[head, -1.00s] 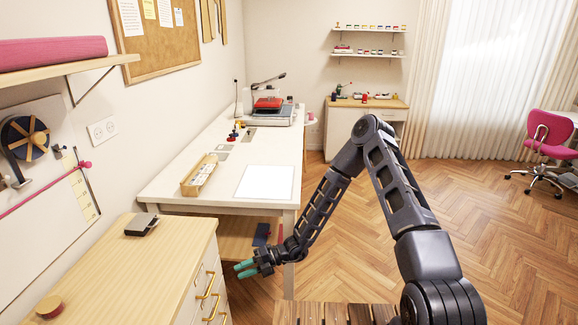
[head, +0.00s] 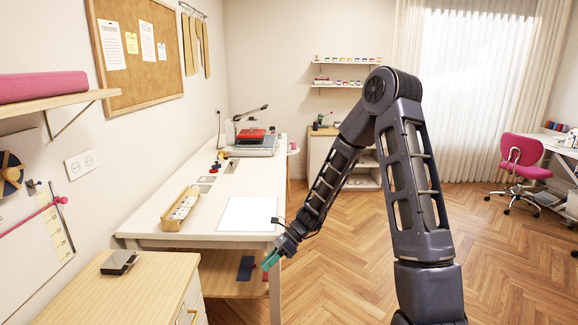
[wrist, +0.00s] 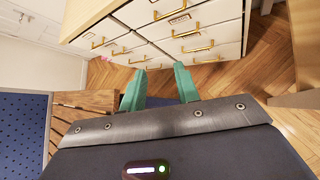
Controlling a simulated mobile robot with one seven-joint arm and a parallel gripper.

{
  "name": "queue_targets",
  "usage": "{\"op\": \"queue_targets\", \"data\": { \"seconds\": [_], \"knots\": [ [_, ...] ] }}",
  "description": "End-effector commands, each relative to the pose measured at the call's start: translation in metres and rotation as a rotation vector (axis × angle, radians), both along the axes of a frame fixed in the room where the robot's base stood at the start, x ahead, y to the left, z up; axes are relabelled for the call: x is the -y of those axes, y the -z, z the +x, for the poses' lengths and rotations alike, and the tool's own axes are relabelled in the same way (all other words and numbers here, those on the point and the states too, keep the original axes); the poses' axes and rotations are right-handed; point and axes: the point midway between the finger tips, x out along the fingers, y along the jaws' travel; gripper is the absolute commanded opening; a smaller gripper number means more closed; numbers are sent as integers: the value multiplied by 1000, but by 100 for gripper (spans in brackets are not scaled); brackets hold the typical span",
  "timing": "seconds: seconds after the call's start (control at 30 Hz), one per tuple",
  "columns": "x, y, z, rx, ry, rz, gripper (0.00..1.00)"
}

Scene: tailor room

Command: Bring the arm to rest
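My gripper (head: 268,262) has teal fingers and hangs by the front right corner of the white-topped work table (head: 150,222), beside the table edge. In the wrist view my gripper (wrist: 159,80) has its two fingers apart with nothing between them. My dark arm rises on the right, bends at a high elbow and slopes down to the left. The fingers appear apart from the furniture.
A wooden drawer cabinet (head: 150,285) stands at front left; its brass-handled drawers (wrist: 190,35) show beyond the fingers in the wrist view. A pink chair (head: 522,165) is at the right. The wooden floor (head: 345,265) between is clear.

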Motion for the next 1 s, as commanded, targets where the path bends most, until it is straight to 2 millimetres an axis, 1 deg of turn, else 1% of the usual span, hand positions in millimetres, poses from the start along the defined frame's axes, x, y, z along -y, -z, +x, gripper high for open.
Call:
{"op": "queue_targets", "data": {
  "seconds": [0.03, 0.1, 0.47, 0.77, 1.0],
  "knots": [
    [9, -11, 2, 55, -28, -1, 32],
    [20, -23, 3, 124, -73, -4, 32],
    [82, -83, 0, 458, -303, -36, 32],
    [135, -133, -11, 707, -503, -91, 32],
    [177, -171, -26, 882, -668, -152, 32]
  ]
}}
